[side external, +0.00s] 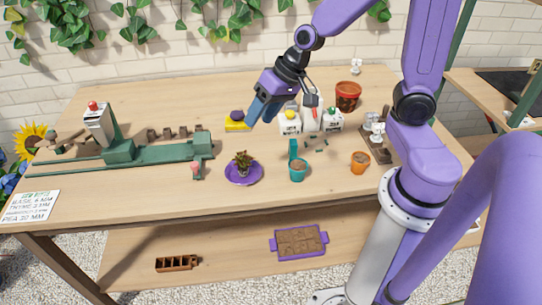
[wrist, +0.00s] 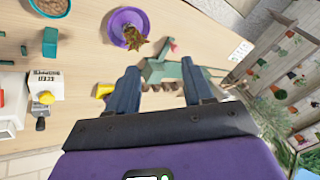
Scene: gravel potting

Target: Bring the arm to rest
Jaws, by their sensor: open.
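My purple arm reaches in from the right in the side external view. My gripper (side external: 262,112) is held above the wooden table, near its middle, fingers slanting down and left. In the wrist view my gripper (wrist: 160,80) shows two dark blue fingers spread apart. Nothing is between them. Beyond them in that view lies the green bench device (wrist: 165,70).
The wooden table (side external: 130,215) has bare room at front. A teal pot (side external: 298,172), an orange pot (side external: 360,162), white containers (side external: 290,125) and a dark red pot (side external: 347,95) stand nearby. The green device (side external: 150,154) spans the left.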

